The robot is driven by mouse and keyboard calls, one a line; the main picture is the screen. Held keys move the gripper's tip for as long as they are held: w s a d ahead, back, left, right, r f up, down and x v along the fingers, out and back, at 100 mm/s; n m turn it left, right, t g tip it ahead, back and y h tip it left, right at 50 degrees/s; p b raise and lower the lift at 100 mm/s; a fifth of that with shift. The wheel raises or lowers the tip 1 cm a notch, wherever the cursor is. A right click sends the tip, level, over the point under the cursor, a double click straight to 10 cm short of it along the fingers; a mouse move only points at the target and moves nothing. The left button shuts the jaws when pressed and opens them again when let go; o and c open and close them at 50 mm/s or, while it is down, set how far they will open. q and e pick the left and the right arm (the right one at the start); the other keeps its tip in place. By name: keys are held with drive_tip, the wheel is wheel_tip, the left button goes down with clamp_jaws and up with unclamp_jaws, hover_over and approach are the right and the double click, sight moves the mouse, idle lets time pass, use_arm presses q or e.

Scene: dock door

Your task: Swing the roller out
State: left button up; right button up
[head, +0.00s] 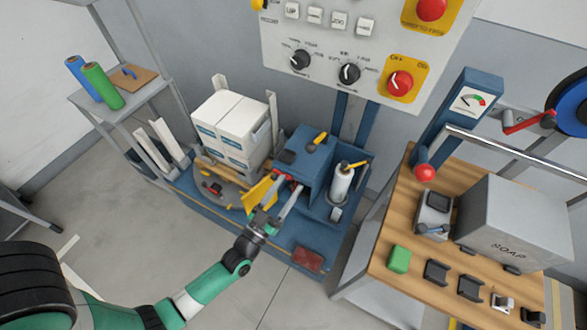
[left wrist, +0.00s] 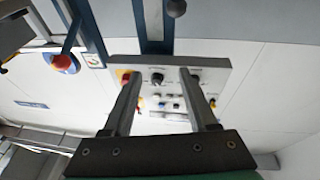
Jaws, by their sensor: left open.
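A blue machine carriage (head: 309,165) stands on the blue base, with a yellow lever on its top. A white upright roll (head: 341,184) with a dark and yellow top stands at its right side; I cannot tell whether this is the roller. My left gripper (head: 286,184) is at the front left of the carriage, its two long grey fingers apart with nothing seen between them. In the left wrist view the fingers (left wrist: 162,74) are spread, with the control panel far beyond. Contact with the carriage cannot be told. My right gripper is not in view.
Stacked white boxes (head: 230,127) sit on a pallet left of the carriage, beside a yellow plate (head: 260,191). A control panel (head: 345,45) hangs above. A wooden bench (head: 400,215) with a grey box (head: 513,220) is at right. The floor in front is clear.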

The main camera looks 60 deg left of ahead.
use_arm(q)
wheel_tip(320, 180, up, 7)
drive_tip(key=w+t+p, duration=0.1)
drive_tip(key=w+p, duration=0.1)
drive_tip(key=shift+w+d+f, duration=0.15)
drive_tip(key=shift+d, duration=0.3)
